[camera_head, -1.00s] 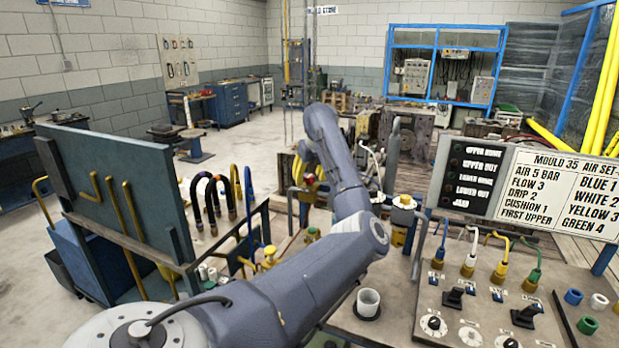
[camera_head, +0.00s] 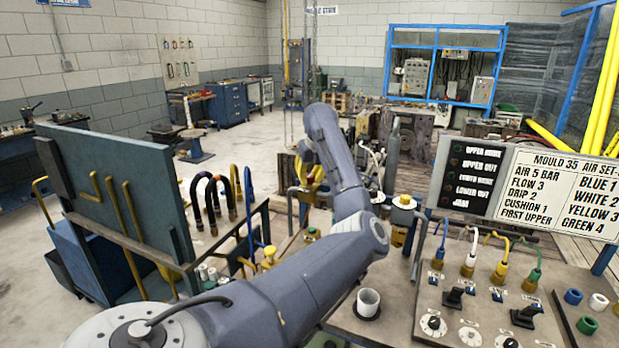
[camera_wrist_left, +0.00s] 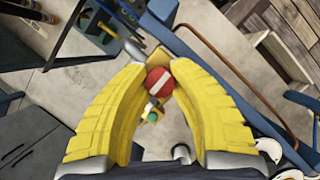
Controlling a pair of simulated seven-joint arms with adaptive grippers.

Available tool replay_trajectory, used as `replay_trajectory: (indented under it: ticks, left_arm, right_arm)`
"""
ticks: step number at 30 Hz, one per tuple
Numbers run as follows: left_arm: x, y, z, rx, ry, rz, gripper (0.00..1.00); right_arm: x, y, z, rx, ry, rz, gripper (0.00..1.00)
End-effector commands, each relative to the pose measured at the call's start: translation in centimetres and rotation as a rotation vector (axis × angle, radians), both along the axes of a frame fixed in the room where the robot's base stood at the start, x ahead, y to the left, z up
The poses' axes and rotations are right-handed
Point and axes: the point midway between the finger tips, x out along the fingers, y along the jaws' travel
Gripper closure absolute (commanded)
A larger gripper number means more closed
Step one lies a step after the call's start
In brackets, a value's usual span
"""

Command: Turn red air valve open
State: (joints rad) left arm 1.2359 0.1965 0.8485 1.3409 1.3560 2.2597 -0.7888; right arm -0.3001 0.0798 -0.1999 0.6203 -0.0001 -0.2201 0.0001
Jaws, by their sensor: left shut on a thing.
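The red air valve (camera_wrist_left: 160,81) is a round red knob with a white bar across its face, in the left wrist view. My left gripper (camera_wrist_left: 159,68) has its two yellow fingers closed in on either side of the knob at their tips, and it is shut on the knob. The bar runs slantwise in that view. In the head view my left arm reaches out over the bench, and only a bit of the yellow fingers (camera_head: 317,170) shows past it. The valve is hidden there behind my arm. My right gripper is in neither view.
A control bench (camera_head: 395,332) with knobs, switches and coloured hoses stands at right, under a sign board (camera_head: 563,190). A blue panel rack (camera_head: 120,180) with hooks and hoses stands at left. The floor (camera_head: 250,150) beyond is mostly clear.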

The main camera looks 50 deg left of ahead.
Motion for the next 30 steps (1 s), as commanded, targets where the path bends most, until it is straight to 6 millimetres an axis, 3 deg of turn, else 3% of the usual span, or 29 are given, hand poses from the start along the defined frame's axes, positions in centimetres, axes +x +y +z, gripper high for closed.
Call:
replay_trajectory:
  ticks: [11,30]
  left_arm:
    - [0.06,0.04,0.05,0.001,0.001,0.170,1.00]
    - [-0.05,0.19,0.12,0.002,0.001,0.775,1.00]
  right_arm:
    - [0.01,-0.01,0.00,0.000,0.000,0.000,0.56]
    - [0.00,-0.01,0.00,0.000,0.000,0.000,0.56]
